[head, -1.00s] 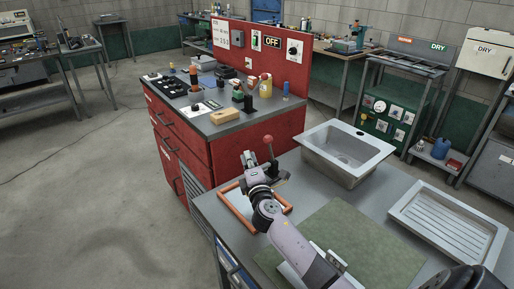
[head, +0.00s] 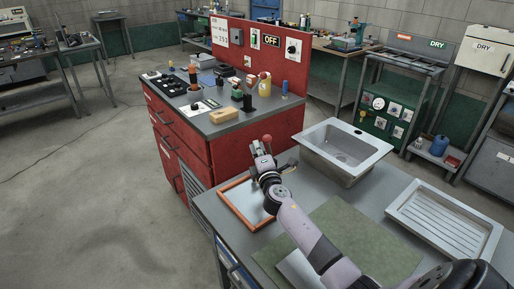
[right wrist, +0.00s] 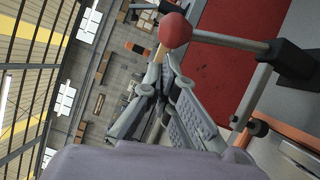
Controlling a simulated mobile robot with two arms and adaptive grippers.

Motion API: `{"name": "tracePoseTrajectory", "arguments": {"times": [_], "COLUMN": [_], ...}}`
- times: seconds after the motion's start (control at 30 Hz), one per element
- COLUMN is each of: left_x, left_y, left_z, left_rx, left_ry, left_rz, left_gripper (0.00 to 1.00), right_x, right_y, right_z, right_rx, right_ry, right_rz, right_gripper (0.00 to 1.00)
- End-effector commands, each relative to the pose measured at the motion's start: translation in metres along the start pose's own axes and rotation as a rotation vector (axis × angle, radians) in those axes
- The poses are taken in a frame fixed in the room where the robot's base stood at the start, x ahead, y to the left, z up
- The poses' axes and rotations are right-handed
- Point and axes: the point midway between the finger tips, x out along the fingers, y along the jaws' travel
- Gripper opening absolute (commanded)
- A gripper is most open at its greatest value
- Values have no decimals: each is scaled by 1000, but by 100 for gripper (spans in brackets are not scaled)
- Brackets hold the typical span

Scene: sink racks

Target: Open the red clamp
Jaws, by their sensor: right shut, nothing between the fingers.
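The clamp's red ball knob (head: 267,139) stands at the far end of the grey bench, beyond the orange-framed panel. In the right wrist view the red knob (right wrist: 174,30) is on a grey bar that runs right to a dark clamp body (right wrist: 290,60). My right gripper (head: 259,149) is just left of and below the knob, covering most of the clamp in the head view. In the right wrist view its fingers (right wrist: 162,68) are shut and empty, close below the knob. I cannot tell whether they touch it. My left gripper is not in view.
The red cabinet (head: 230,160) stands close behind the clamp.

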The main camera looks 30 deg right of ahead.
Motion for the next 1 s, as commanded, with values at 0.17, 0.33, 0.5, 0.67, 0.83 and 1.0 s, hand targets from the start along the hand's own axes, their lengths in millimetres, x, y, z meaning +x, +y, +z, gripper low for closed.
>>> {"name": "tracePoseTrajectory", "arguments": {"times": [0.17, 0.33, 0.5, 0.67, 0.83, 1.0], "left_x": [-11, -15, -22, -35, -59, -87], "left_y": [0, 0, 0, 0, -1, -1], "left_z": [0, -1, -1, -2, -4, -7], "left_rx": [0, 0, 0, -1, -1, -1], "left_ry": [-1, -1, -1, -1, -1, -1], "left_rz": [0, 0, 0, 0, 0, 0], "left_gripper": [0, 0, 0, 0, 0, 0], "right_x": [2, 4, 6, 8, 14, 23], "right_y": [5, 6, 8, 13, 20, 23], "right_z": [5, 8, 12, 19, 32, 51], "right_rx": [36, 56, 81, 127, 217, 354], "right_ry": [-1, -2, -4, -4, -5, -5], "right_rz": [-16, -25, -37, -59, -103, -168], "right_gripper": [0, 0, 0, 0, 0, 0]}}
